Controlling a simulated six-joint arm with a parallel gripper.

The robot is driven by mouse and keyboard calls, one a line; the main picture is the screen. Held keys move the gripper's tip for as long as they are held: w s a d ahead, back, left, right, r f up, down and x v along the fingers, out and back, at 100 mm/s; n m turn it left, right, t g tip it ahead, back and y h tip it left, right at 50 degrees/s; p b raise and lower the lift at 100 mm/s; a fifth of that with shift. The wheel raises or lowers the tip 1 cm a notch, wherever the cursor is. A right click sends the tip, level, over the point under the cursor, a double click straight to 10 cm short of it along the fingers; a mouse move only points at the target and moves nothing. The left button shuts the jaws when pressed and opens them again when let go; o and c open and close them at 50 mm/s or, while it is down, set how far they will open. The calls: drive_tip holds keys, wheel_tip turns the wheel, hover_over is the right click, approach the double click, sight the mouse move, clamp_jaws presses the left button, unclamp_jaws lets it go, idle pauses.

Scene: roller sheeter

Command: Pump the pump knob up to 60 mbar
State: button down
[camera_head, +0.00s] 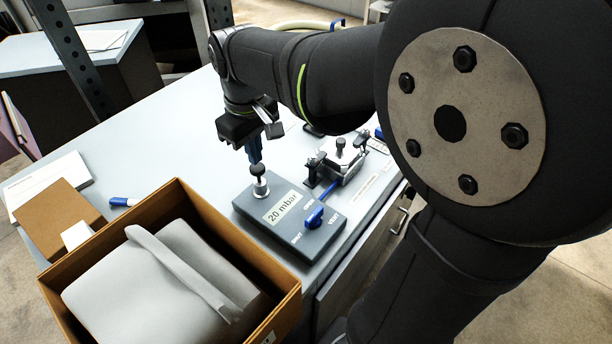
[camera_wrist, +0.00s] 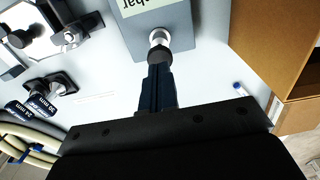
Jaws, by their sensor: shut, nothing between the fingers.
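The pump box (camera_head: 289,223) is a grey unit on the white table, and its display (camera_head: 283,207) reads 20 mbar. The pump knob (camera_head: 259,177) is a black knob on a bright metal stem at the box's far left corner. It also shows in the wrist view (camera_wrist: 159,47). A blue lever (camera_head: 315,217) sits on the box top near printed labels. My gripper (camera_head: 256,160) is shut and empty, its dark fingers pointing down just above the knob. In the wrist view the fingertips (camera_wrist: 157,68) overlap the knob's edge; I cannot tell whether they touch.
A cardboard box (camera_head: 236,240) with grey contents stands close at the left front. A metal clamp fixture (camera_head: 341,160) stands right of the pump box. A blue-and-white marker (camera_head: 124,201) lies on the table (camera_head: 165,131) at left. The table's middle behind the box is clear.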

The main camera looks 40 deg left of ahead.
sight(257, 167)
drive_tip(key=shift+f, duration=0.1)
drive_tip(key=shift+f, duration=2.15)
drive_tip(key=shift+d+f, duration=0.15)
drive_tip(key=shift+f, duration=0.3)
drive_tip(key=shift+r, duration=0.1)
drive_tip(key=shift+r, duration=3.35)
